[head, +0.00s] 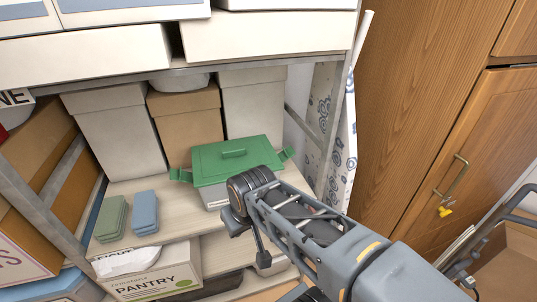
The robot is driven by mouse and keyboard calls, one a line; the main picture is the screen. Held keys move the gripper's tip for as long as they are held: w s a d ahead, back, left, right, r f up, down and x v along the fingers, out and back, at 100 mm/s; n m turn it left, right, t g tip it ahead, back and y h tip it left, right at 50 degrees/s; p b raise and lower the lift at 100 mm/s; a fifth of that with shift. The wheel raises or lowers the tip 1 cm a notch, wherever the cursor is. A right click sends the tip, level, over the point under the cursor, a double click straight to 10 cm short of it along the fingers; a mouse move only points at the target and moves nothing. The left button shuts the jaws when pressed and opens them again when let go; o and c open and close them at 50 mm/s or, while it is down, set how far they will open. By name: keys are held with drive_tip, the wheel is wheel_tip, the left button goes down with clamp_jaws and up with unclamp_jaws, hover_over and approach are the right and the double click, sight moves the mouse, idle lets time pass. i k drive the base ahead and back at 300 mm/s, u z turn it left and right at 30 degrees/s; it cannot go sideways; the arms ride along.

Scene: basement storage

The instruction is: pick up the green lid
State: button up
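The green lid (217,158) lies flat on a pale box (212,197) on the wooden shelf. It has a raised handle on top and green clips or tabs at its left and right sides. My arm reaches in from the lower right, and its wrist covers the front right corner of the lid and box in the picture. My gripper (249,240) shows as dark parts below the wrist, in front of the box. I cannot tell whether it is open or shut, or whether anything touches the lid.
Green (110,218) and blue (145,213) stacked items lie left of the box. Tall lidded boxes (118,135) stand behind. A metal shelf edge (110,80) runs above, with a post (335,150) to the right. A pantry carton (150,273) sits below. A wooden cabinet (425,120) stands right.

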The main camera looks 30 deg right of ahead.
sight(213, 163)
drive_tip(key=z, duration=0.6)
drive_tip(key=i, duration=0.5)
drive_tip(key=u, duration=0.2)
drive_tip(key=k, duration=1.25)
drive_tip(key=u, duration=0.15)
drive_tip(key=i, duration=0.8)
drive_tip(key=u, duration=0.85)
drive_tip(key=i, duration=0.4)
drive_tip(key=u, duration=0.15)
